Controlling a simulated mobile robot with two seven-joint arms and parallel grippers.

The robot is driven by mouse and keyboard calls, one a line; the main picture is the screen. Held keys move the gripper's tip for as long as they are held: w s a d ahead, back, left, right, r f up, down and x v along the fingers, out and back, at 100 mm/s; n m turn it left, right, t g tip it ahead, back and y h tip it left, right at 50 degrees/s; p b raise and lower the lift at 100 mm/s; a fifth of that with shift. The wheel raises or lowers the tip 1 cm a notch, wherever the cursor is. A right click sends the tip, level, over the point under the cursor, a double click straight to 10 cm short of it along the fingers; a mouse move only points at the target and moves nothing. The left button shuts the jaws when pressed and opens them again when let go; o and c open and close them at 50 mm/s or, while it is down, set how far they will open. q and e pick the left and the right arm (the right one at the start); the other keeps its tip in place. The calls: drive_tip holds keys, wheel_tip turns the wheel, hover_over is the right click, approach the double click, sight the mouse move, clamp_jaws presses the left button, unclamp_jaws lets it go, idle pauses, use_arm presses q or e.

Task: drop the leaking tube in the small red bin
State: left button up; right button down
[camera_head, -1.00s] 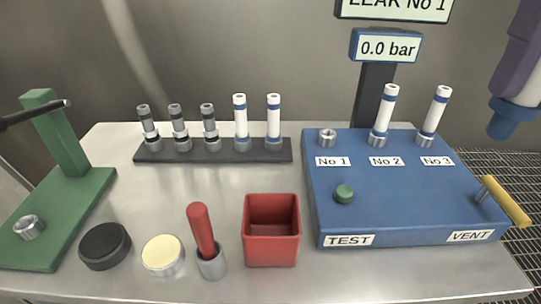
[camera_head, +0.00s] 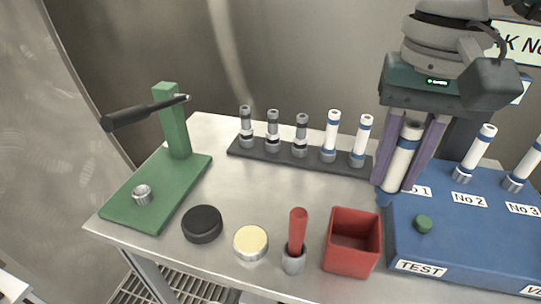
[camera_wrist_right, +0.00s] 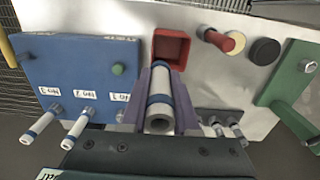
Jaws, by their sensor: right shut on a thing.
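My right gripper (camera_head: 403,165) is shut on a white tube with blue bands (camera_head: 402,150), held upright with its blue lower end down. It is above the left edge of the blue test box, near the No 1 label, behind and to the right of the small red bin (camera_head: 352,255). In the right wrist view the tube (camera_wrist_right: 160,100) lies between the purple fingers, and the open, empty red bin (camera_wrist_right: 172,48) is just beyond it. My left gripper is not in view.
The blue test box (camera_head: 470,240) holds two white tubes at No 2 and No 3. A dark rack (camera_head: 290,167) with several tubes stands behind the bin. A red-handled tool (camera_head: 298,232) in a grey cup stands left of the bin. A green press (camera_head: 160,190) is at left.

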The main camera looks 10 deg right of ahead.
drive_tip(key=shift+f, duration=0.35)
drive_tip(key=shift+w+a+f+b, duration=0.1)
drive_tip(key=shift+f+b, duration=0.2)
drive_tip(key=shift+f, duration=0.05)
wheel_tip(320, 180, down, 5)
drive_tip(key=b, duration=0.3)
drive_tip(key=shift+f, duration=0.1)
drive_tip(key=c, duration=0.6)
unclamp_jaws()
drive_tip(key=shift+r, duration=0.2)
